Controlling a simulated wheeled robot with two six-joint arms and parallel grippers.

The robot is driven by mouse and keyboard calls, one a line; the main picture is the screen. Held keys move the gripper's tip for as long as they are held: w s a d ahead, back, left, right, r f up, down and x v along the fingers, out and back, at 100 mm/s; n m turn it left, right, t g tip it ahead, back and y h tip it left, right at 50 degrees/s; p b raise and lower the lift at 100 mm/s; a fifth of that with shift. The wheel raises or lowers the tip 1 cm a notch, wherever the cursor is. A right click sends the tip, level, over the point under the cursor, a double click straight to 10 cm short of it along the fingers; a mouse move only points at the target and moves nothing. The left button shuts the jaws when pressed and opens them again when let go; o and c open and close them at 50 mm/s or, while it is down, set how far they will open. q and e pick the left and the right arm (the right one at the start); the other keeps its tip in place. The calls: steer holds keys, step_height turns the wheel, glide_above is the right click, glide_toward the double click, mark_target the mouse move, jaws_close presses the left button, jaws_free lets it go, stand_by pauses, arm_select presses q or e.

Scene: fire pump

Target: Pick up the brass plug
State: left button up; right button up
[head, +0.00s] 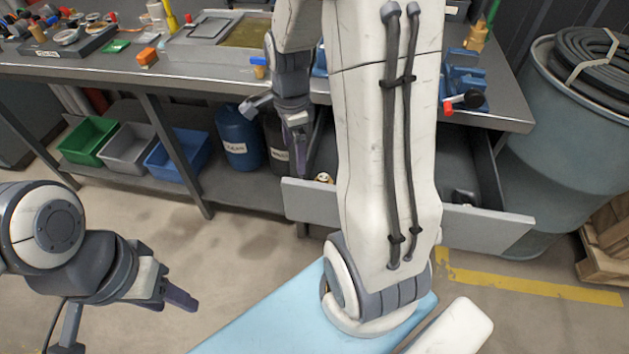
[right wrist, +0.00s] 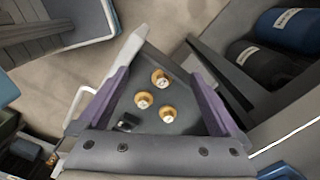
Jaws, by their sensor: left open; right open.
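Three brass-coloured plugs with pale tops sit close together in the open drawer in the right wrist view: an upper plug (right wrist: 160,78), a left plug (right wrist: 143,100) and a lower right plug (right wrist: 167,114). One brass piece (head: 323,178) shows in the drawer (head: 487,231) in the head view; my right arm hides much of the drawer. My right gripper (head: 299,160) is open and points down above the drawer. In its wrist view the plugs appear between the spread purple fingers, with nothing held. My left gripper (head: 172,293) is open and empty, low over the floor at left.
A small dark object (right wrist: 127,122) lies in the drawer near the plugs. The workbench (head: 225,78) above holds tools, a tray and a vise. Blue and black jugs and several bins stand on the shelf below. A large barrel (head: 568,120) with a coiled hose stands at right.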

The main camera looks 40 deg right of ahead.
steer(key=d+f+m+b, duration=0.1)
steer(key=d+f+m, duration=0.45)
steer(key=d, duration=0.25)
steer(key=m+b, duration=0.1)
glide_above(324, 177)
step_height(324, 177, down, 4)
steer(key=shift+r, duration=0.15)
step_height(324, 177, down, 6)
steer(key=shift+a+r+b, duration=0.1)
steer(key=shift+b, duration=0.65)
arm_select(q)
step_height(324, 177, down, 4)
steer(key=shift+f, duration=0.2)
arm_select(e)
jaws_close()
steer(key=shift+r, duration=0.1)
